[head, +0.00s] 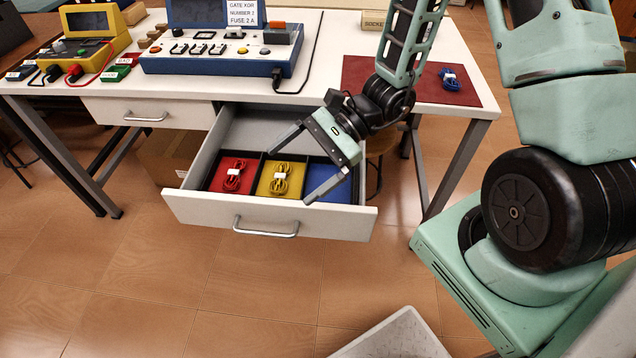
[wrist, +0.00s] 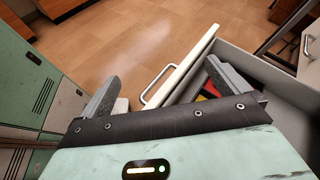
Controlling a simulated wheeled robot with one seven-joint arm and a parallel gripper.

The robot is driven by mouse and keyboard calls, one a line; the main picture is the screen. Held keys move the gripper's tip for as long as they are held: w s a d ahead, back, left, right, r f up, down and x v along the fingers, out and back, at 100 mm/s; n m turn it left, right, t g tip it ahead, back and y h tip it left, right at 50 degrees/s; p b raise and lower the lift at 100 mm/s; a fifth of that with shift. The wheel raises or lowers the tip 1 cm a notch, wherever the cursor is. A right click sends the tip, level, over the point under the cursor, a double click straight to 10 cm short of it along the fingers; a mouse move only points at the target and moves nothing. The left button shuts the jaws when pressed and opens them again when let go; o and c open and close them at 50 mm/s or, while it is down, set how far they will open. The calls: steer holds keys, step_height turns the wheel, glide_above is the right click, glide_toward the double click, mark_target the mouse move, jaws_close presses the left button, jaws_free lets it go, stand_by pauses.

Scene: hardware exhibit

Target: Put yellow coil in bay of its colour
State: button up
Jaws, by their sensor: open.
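The yellow coil (head: 281,179) lies in the yellow bay (head: 265,187) of the open drawer (head: 300,222). The red bay (head: 218,180) to its left holds a red coil (head: 233,176). The blue bay (head: 338,193) on the right shows no coil, though my gripper covers part of it. A blue coil (head: 449,79) lies on the dark red mat (head: 420,92) on the table. My gripper (head: 289,174) is open and empty above the drawer, its fingers apart on either side of the yellow coil in the picture. In the wrist view, the fingers hide most of the bays.
The drawer's front handle (head: 266,230) faces the floor. A blue console (head: 220,62) and a yellow device (head: 88,38) stand on the white table (head: 330,75). A pale bin (head: 395,338) stands on the floor at the bottom. A second drawer (head: 185,113) is shut.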

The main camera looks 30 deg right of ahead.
steer(key=s+a+r+n+h, duration=0.2)
steer(key=s+r+n+h, duration=0.3)
steer(key=n, duration=0.6)
steer(key=s+a+r+n+h, duration=0.2)
steer(key=s+r+n+h, duration=0.4)
steer(key=s+n, duration=0.3)
steer(key=shift+n+h, duration=0.7)
steer(key=shift+n, duration=0.7)
